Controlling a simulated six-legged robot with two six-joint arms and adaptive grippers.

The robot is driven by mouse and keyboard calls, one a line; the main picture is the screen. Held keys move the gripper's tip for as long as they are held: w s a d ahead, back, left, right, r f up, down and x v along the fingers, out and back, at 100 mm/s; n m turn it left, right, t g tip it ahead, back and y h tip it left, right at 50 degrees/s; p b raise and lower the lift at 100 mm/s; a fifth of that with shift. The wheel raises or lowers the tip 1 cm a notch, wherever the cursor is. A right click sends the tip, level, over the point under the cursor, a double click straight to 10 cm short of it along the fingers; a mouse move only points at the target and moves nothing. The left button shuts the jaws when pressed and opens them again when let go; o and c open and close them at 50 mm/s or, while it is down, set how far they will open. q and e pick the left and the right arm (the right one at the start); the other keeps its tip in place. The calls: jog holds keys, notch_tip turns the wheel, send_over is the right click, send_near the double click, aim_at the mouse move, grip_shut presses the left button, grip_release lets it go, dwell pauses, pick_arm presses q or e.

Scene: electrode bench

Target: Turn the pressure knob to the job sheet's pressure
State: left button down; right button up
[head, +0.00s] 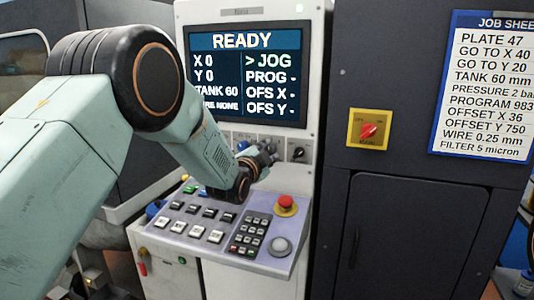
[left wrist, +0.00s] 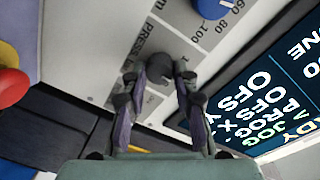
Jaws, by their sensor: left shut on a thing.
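My left gripper (head: 262,162) is at the row of knobs under the screen. In the left wrist view its fingers (left wrist: 158,78) are on both sides of a dark round knob (left wrist: 154,68), shut on it. A label starting "PRESS" is printed beside this pressure knob, partly covered by the fingers. Its pointer and scale cannot be read. The job sheet (head: 481,88) at the right reads "PRESSURE 2 bar". The screen (head: 245,75) reads READY, X 0, Y 0, TANK 60, with the mark at JOG. My right gripper does not show.
A blue knob (head: 242,146) is close beside the gripper; it also shows in the left wrist view (left wrist: 211,8). A black knob (head: 299,153) is to the right. A red emergency button (head: 286,201) and keypad (head: 248,232) are below. A red switch (head: 368,130) is on the dark cabinet.

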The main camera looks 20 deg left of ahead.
pick_arm(q)
jog(key=c, duration=1)
grip_release()
jog(key=shift+d, duration=0.1)
jog(key=shift+c, duration=0.2)
jog(key=s, duration=1.2)
jog(key=shift+a+r, duration=0.3)
jog(key=shift+a, duration=0.15)
jog(key=shift+f, duration=0.1)
jog(key=shift+s, duration=0.1)
